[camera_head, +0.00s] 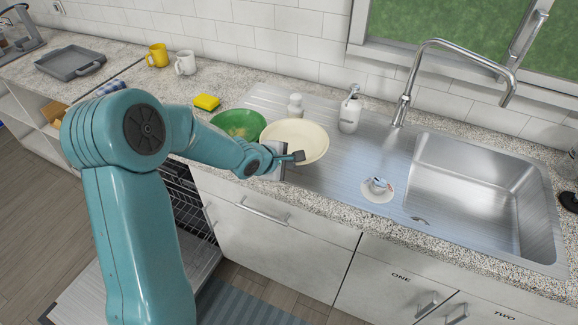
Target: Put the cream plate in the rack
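My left gripper (292,157) is at the plate's near rim, with a dark finger over the rim. The other finger is hidden, so I cannot tell whether it grips the plate or whether the plate is raised. A dark wire rack (186,203) shows in the open dishwasher below the counter, partly behind my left arm. My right gripper is not in view.
A yellow sponge (207,102) and two mugs (185,63) are at back left. The dishwasher door (205,258) is down.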

